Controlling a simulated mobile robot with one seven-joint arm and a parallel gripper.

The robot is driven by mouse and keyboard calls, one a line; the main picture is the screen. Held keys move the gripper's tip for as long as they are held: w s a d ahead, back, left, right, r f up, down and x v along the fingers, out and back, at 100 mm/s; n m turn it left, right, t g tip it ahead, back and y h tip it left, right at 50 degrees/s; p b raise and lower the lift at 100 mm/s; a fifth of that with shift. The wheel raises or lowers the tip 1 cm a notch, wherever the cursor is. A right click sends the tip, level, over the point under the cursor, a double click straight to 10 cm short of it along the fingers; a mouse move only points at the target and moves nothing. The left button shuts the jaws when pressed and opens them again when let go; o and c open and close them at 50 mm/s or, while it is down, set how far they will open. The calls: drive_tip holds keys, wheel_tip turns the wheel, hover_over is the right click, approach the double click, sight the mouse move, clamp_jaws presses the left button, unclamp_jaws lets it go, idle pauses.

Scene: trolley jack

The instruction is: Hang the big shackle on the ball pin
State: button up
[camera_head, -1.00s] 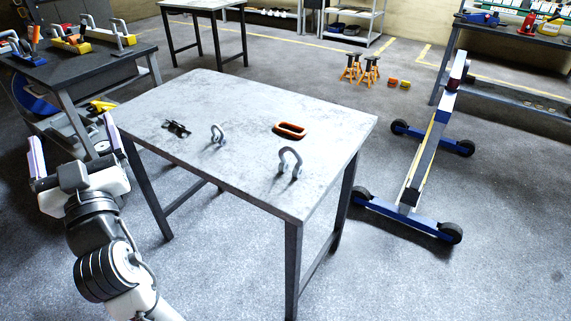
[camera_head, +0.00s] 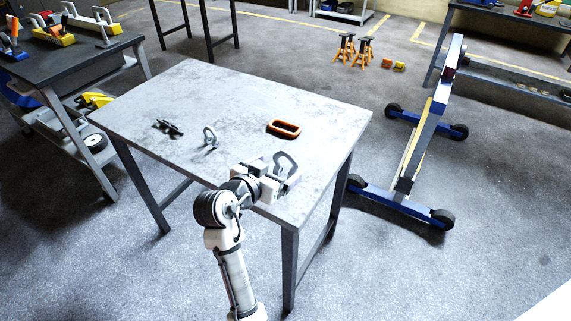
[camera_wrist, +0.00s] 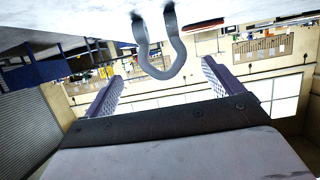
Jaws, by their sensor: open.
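The big shackle (camera_head: 285,161) stands upright, bow up, near the front right corner of the grey table (camera_head: 225,95). My gripper (camera_head: 277,181) is open at the table's front edge and partly hides the shackle's lower part. In the wrist view, which looks upside down, the shackle's grey bow (camera_wrist: 165,70) shows centred between my two spread fingers (camera_wrist: 162,70). I see no contact, and cannot tell how far the bow is ahead of the fingertips. I cannot make out the ball pin in these frames.
A smaller shackle (camera_head: 210,137), an orange ring (camera_head: 284,128) and a dark metal piece (camera_head: 168,128) are on the table. A dark workbench (camera_head: 75,55) is at left. A blue wheeled frame (camera_head: 415,160) is on the floor at right. The table's middle is clear.

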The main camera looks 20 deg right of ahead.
drive_tip(key=shift+p+x, duration=0.9)
drive_tip(key=shift+x, duration=2.25)
drive_tip(key=shift+w+a, duration=0.15)
drive_tip(key=shift+c, duration=0.4)
drive_tip(key=c, duration=1.2)
